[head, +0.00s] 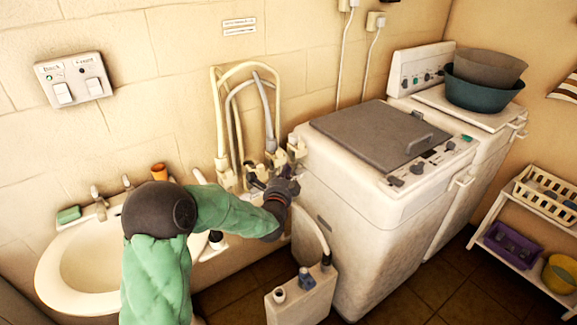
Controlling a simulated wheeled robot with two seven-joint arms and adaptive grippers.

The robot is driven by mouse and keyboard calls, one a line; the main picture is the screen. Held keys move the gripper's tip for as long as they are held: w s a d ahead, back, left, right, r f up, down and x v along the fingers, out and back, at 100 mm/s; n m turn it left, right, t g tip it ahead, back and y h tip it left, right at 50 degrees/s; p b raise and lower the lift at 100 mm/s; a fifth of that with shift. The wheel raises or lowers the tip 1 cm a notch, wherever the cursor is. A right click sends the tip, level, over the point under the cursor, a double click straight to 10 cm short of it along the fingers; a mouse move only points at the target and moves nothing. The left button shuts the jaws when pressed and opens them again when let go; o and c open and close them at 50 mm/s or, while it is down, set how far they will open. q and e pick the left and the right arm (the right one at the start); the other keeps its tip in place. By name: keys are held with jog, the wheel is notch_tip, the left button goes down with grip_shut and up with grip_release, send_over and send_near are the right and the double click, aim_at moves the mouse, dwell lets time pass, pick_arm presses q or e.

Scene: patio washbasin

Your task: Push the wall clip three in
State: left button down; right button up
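Several small cream wall clips (296,147) sit in a row low on the wall, between the basin and the washing machine, where the hoses (243,115) come down. I cannot tell which one is clip three, nor how far in any clip sits. My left gripper (279,172) is at the right part of this row, close to the clips beside the machine's corner. Its dark wrist and fingers hide part of the row. The fingers are too small and dark to show whether they are open, shut or touching a clip. My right gripper is out of view.
The washbasin (62,275) is at the left, with an orange cup (159,172) and green soap (68,214) on its rim. The white washing machine (340,215) stands close on the right. A pale container (300,298) stands below my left gripper. A switch panel (74,79) is on the wall.

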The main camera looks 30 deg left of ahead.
pick_arm(q)
jog(key=p+v, duration=0.1)
jog(key=v, duration=0.5)
jog(key=shift+s+d, duration=0.15)
jog(key=shift+d, duration=0.1)
jog(key=shift+r, duration=0.1)
